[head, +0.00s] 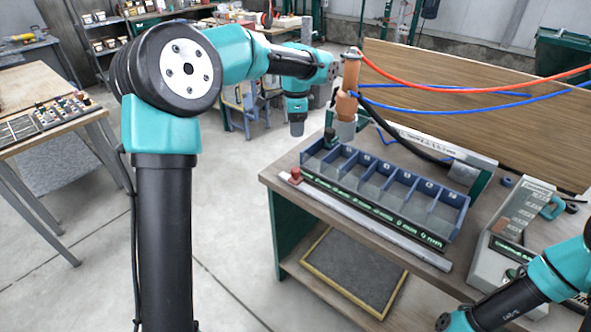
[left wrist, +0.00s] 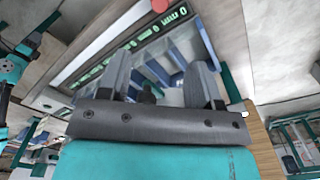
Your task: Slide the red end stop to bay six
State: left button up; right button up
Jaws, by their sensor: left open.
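The red end stop (head: 296,174) sits at the left end of a pale metal rail (head: 370,226) along the front of the bench. A blue bin (head: 452,226) with several bays in a row stands behind the rail. Its small bay labels are too small to read. My left gripper (head: 297,129) hangs in the air, pointing down, behind the bench's left end and apart from the stop. In the left wrist view its two fingers (left wrist: 160,78) are spread and empty. The red stop (left wrist: 160,5) is cut by the top edge there.
A copper-coloured spray head (head: 347,92) with red and blue hoses stands behind the bin's left end. A green-lettered strip (head: 380,212) runs between bin and rail. A grey dispenser-like unit (head: 505,245) stands at the bench's right. The bench front edge (head: 345,240) is clear.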

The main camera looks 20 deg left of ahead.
aim_at(296, 170)
pick_arm(q)
notch_tip(296, 170, down, 17)
jog(key=shift+f, duration=0.15)
dwell(0.5)
jog(key=shift+c, duration=0.3)
grip_shut()
